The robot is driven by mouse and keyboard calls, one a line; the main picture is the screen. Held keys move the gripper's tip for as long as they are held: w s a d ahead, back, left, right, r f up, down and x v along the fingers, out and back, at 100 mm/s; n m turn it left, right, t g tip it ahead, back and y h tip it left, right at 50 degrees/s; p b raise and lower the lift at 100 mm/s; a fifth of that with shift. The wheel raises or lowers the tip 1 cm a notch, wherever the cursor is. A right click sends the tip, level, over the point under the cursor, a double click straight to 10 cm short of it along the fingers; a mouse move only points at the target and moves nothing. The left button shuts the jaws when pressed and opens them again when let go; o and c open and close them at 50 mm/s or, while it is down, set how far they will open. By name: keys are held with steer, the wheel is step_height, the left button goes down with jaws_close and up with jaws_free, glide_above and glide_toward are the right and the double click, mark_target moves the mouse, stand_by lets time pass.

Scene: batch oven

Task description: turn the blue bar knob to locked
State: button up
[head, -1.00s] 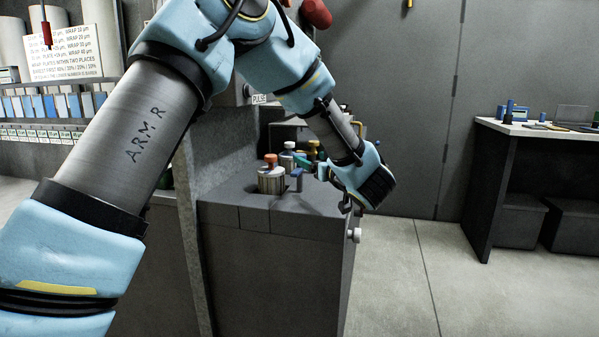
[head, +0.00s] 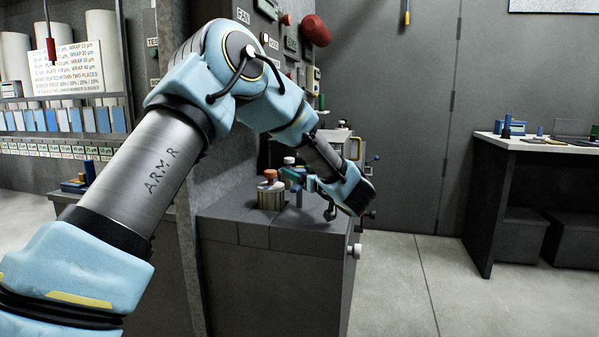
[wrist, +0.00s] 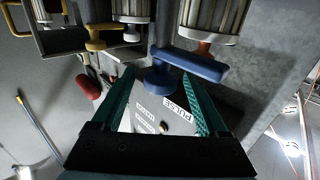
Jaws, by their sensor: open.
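The blue bar knob shows in the wrist view (wrist: 195,66), its long bar running to the right and a rounded blue end between my fingertips. In the head view a small blue upright piece (head: 299,192), seemingly the same knob, stands beside the orange-topped cylinder. My gripper (wrist: 158,78) is open, with green fingers on either side of the rounded end. The right fingertip is close to the bar; I cannot tell whether it touches. In the head view my gripper (head: 297,179) is over the grey cabinet top, its fingers partly hidden by the wrist.
A ribbed cylinder with an orange cap (head: 270,190) stands close left of the gripper on the grey cabinet (head: 265,225). A white label reading PULSE (wrist: 180,112) shows between the fingers. A red knob (head: 316,30) is on the wall panel.

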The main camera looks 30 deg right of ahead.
steer(key=shift+w, duration=0.15)
steer(key=shift+c, duration=0.4)
jaws_close()
